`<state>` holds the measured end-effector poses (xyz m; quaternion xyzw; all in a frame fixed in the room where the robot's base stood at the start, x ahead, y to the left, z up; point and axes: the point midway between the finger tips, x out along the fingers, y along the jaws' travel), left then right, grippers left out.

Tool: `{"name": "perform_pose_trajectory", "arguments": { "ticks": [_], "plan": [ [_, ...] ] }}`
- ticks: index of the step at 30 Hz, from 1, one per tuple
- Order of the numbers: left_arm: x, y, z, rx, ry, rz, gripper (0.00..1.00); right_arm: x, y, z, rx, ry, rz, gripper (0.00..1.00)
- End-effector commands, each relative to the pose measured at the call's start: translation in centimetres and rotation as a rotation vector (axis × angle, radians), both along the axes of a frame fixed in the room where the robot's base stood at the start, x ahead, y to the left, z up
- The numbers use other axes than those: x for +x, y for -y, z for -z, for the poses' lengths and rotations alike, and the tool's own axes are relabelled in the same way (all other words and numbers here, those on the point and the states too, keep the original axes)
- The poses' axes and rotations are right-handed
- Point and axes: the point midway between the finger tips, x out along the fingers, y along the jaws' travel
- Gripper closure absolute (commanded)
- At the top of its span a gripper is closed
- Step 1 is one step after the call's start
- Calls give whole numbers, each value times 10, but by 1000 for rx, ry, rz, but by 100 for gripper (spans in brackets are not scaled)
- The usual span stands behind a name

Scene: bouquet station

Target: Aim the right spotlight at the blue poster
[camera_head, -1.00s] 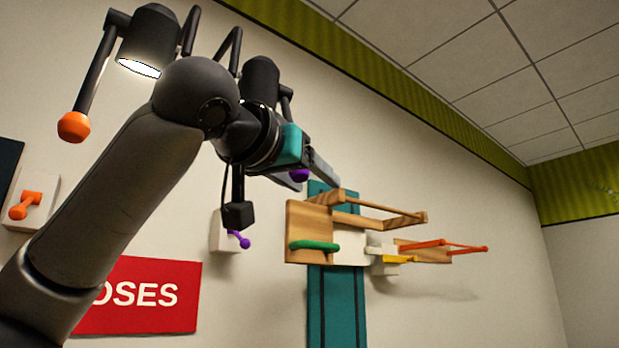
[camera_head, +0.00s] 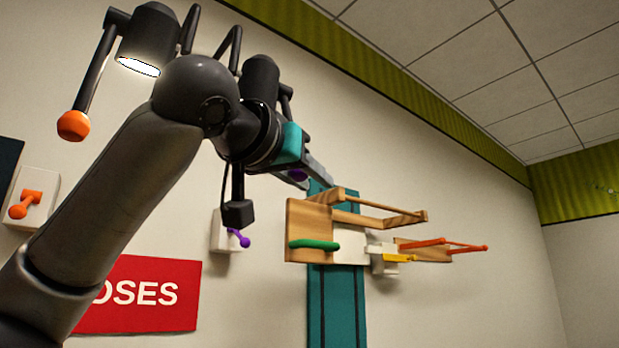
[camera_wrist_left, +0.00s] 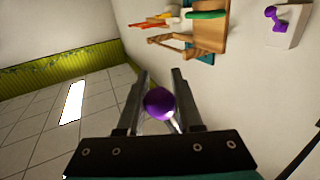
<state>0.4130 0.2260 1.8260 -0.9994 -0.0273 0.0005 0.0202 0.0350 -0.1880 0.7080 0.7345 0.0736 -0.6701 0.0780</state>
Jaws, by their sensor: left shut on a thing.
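The right spotlight (camera_head: 261,80) is a black can on the wall, partly hidden behind my left arm. Its purple knob (camera_head: 297,174) shows between the fingers of my left gripper (camera_head: 312,172). In the left wrist view, the purple knob (camera_wrist_left: 159,103) sits between the two fingers (camera_wrist_left: 161,80), which are shut on it. A dark navy panel (camera_head: 8,165), perhaps the blue poster, is cut off at the left edge. The left spotlight (camera_head: 147,38) is lit and has an orange knob (camera_head: 73,125). My right gripper is not in view.
A wooden wall rack (camera_head: 312,225) with green, yellow and orange bars juts out right of the gripper, over a teal strip (camera_head: 335,310). A purple switch (camera_head: 230,235), an orange switch (camera_head: 30,200) and a red sign (camera_head: 140,295) are on the wall.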

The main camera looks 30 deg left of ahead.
Motion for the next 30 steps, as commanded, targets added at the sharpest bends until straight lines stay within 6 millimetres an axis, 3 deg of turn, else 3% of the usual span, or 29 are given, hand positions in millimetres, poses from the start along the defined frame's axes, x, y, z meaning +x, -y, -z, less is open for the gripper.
{"name": "perform_pose_trajectory", "arguments": {
  "ticks": [20, 30],
  "plan": [
    [1, -2, 1, 10, 5, 1, 100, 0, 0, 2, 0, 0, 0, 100],
    [12, -26, 5, 161, 67, 2, 100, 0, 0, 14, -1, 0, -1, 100]
  ]
}}
